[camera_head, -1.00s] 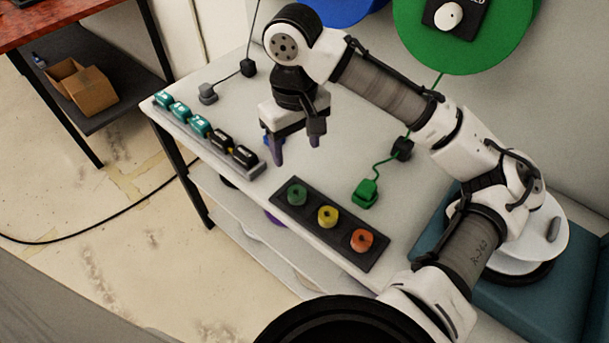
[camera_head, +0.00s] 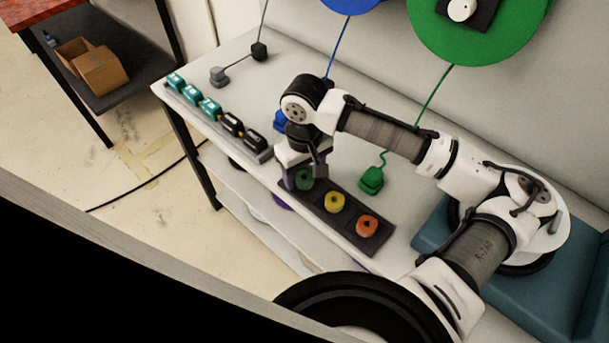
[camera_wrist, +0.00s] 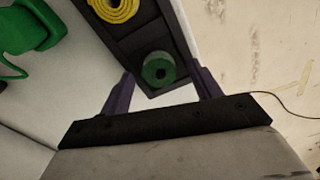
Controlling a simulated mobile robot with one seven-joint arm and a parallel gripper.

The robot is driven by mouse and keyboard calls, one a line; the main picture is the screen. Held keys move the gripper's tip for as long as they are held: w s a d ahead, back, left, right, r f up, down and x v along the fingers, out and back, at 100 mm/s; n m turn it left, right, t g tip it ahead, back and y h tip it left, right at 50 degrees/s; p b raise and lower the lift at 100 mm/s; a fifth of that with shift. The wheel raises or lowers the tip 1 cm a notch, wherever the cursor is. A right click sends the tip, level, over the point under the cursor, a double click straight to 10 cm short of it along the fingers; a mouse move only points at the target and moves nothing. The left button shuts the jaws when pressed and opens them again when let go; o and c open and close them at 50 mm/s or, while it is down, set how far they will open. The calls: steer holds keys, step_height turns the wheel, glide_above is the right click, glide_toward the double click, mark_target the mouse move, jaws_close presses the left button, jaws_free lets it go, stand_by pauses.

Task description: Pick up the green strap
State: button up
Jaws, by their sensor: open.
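The green strap (camera_head: 304,179) is a small rolled ring with a dark centre, lying in the end compartment of a dark tray (camera_head: 349,233) on the white table. It is partly hidden behind my gripper in the head view. In the wrist view the green strap (camera_wrist: 159,70) shows whole, ahead of and between the two purple fingertips. My gripper (camera_head: 305,180) is open and empty, pointing down over that end of the tray. In the wrist view my gripper (camera_wrist: 160,82) has one finger on each side of the strap; contact cannot be told.
A green corded block (camera_head: 371,181) stands behind the tray. A rack of teal and black blocks (camera_head: 231,123) lies to the left. The table's front edge is close by.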

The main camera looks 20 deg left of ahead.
steer(key=shift+f, duration=0.35)
steer(key=shift+c, duration=0.4)
steer(key=c, duration=1)
